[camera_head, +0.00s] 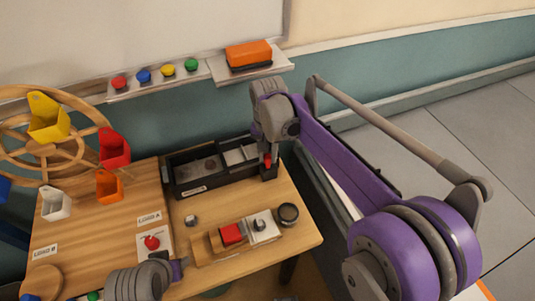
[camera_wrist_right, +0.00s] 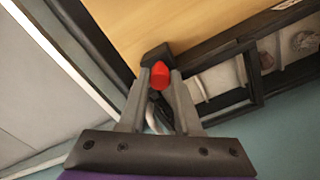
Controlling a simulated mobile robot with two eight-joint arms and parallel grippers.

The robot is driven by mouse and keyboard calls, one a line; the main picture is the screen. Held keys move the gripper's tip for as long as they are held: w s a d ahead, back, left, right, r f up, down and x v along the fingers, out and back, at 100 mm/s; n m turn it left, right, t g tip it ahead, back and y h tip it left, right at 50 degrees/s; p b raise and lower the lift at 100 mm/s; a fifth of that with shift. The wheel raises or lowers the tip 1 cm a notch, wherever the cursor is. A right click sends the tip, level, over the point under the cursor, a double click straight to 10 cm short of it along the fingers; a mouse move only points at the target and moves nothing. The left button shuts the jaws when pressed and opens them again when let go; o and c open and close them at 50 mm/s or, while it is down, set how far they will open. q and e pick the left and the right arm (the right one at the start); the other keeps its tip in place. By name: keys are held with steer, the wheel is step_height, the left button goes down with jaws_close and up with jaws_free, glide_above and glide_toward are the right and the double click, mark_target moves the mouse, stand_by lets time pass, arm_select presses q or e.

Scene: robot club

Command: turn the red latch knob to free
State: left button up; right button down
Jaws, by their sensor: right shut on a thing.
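The red latch knob (camera_wrist_right: 160,74) sits on a small black block at the end of the dark tray. In the head view the knob (camera_head: 267,160) shows as a small red spot below my right wrist. My right gripper (camera_wrist_right: 160,82) is shut on the knob, with one grey finger on each side of it. In the head view my right gripper (camera_head: 267,152) points down at the table's back right corner. Part of my left arm's grey wrist shows at the bottom left of the head view; its fingers cannot be made out.
The dark compartment tray (camera_head: 212,182) stands along the table's back edge beside the knob. A wooden board (camera_head: 207,257) with a red block, a round dark cup (camera_head: 288,214) and a red button (camera_head: 152,243) are nearer. A whiteboard ledge (camera_head: 215,73) with an orange eraser is behind.

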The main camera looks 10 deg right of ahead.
mark_target(268, 156)
steer(key=shift+w+d+r, duration=0.1)
stand_by(0.8)
steer(key=c, duration=0.6)
jaws_free()
step_height(268, 156, up, 11)
steer(key=p, duration=0.1)
